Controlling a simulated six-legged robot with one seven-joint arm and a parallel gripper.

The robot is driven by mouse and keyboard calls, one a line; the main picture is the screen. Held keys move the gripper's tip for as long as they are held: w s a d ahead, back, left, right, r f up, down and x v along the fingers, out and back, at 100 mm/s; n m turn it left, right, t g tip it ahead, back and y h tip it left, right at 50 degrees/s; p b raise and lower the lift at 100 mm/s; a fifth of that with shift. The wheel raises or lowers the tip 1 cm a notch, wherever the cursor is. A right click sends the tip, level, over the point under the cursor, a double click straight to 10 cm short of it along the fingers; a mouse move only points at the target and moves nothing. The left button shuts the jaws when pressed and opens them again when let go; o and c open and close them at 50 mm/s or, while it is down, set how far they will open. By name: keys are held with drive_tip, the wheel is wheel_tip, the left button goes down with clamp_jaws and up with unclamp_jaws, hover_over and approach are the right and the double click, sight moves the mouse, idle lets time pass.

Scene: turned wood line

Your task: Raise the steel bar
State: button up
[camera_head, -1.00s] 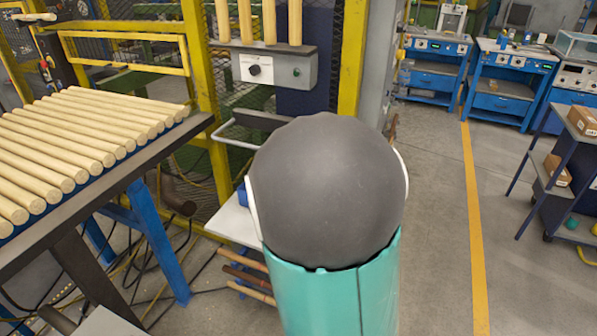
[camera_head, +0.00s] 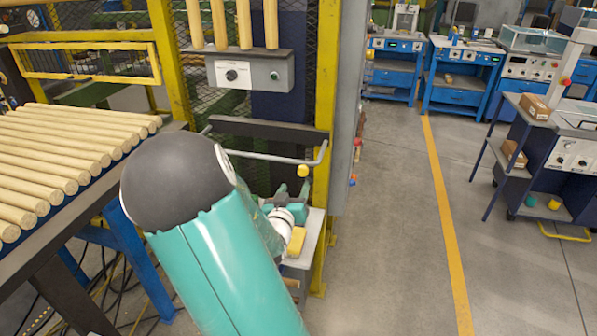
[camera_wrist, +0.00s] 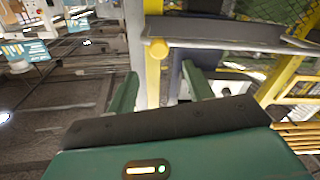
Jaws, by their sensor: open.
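The steel bar (camera_head: 262,156) is a thin grey bent rail on the front of the yellow-framed machine, below the control box. In the wrist view a grey bar (camera_wrist: 225,46), which looks like the same rail, crosses the top, with a round yellow knob (camera_wrist: 158,48) at its left end. My gripper (camera_head: 298,186) has green fingers and is just below the bar's right end, partly hidden by my arm. In the wrist view my gripper (camera_wrist: 160,78) is open and empty, its fingers apart and pointing towards the bar, which lies beyond the tips.
A rack of wooden rods (camera_head: 70,150) stands at the left. A grey control box (camera_head: 250,72) with a black knob and green button sits above the bar. A yellow post (camera_head: 326,100) rises at its right. The floor (camera_head: 390,220) to the right is clear up to the shelved cart (camera_head: 520,150).

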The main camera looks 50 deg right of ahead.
sight(302, 172)
drive_tip(key=x, duration=1)
drive_tip(key=shift+d, duration=0.15)
drive_tip(key=shift+c, duration=0.2)
clamp_jaws()
